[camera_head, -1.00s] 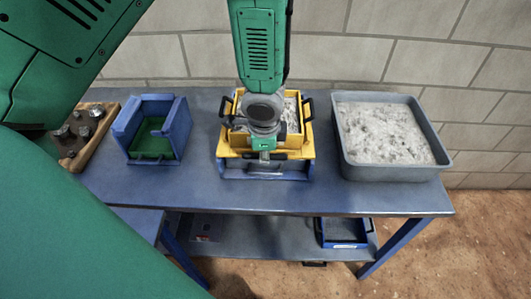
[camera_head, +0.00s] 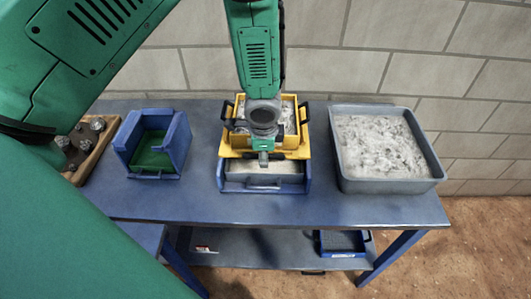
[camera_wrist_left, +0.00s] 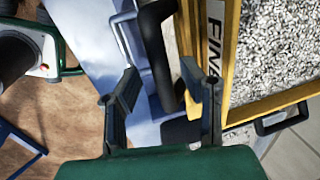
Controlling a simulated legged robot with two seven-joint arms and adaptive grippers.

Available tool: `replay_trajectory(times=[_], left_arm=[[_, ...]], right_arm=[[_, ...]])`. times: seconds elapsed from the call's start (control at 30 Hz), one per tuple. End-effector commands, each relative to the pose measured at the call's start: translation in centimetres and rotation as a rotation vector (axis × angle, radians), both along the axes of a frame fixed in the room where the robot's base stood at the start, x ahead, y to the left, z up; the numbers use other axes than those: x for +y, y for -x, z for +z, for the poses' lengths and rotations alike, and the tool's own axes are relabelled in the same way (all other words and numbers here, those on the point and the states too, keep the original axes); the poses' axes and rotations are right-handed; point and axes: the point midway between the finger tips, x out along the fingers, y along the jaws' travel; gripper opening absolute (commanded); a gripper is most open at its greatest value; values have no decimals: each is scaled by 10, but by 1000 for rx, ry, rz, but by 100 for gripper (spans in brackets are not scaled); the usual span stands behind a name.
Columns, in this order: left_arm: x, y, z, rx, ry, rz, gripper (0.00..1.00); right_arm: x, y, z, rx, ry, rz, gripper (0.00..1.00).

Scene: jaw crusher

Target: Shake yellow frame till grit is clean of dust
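The yellow frame (camera_head: 297,143) holds grey-white grit (camera_head: 288,112) and sits over a blue tray (camera_head: 265,187) in the middle of the table. Pale dust (camera_head: 285,170) shows in the tray in front of the frame. My left gripper (camera_head: 264,160) is at the frame's front. In the left wrist view, my left gripper (camera_wrist_left: 160,80) has its fingers on either side of a black handle (camera_wrist_left: 156,50); the exact contact is hard to see. The frame (camera_wrist_left: 230,40) and its grit (camera_wrist_left: 280,55) lie right of the fingers. My right gripper is not in view.
A grey bin (camera_head: 392,187) of pale grit stands right of the frame. A blue box with a green floor (camera_head: 158,158) stands left, beside a wooden board (camera_head: 82,172) with rocks. A blue tray (camera_head: 342,242) sits on the lower shelf. A block wall is behind.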

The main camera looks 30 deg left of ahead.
Motion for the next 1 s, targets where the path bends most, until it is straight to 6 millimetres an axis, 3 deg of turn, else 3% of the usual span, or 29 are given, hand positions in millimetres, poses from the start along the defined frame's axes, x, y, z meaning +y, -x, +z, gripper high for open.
replay_trajectory(times=[0.17, 0.63, 0.8, 1.0], left_arm=[[-2, 1, 11, -1, 2, 2, 36], [-14, 16, 101, -3, 0, 2, 36], [-16, 18, 115, -1, -3, 0, 36], [-16, 19, 118, 0, -2, 0, 36]], right_arm=[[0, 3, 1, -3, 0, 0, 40], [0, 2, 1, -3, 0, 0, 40], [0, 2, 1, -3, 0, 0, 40], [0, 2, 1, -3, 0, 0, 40]])
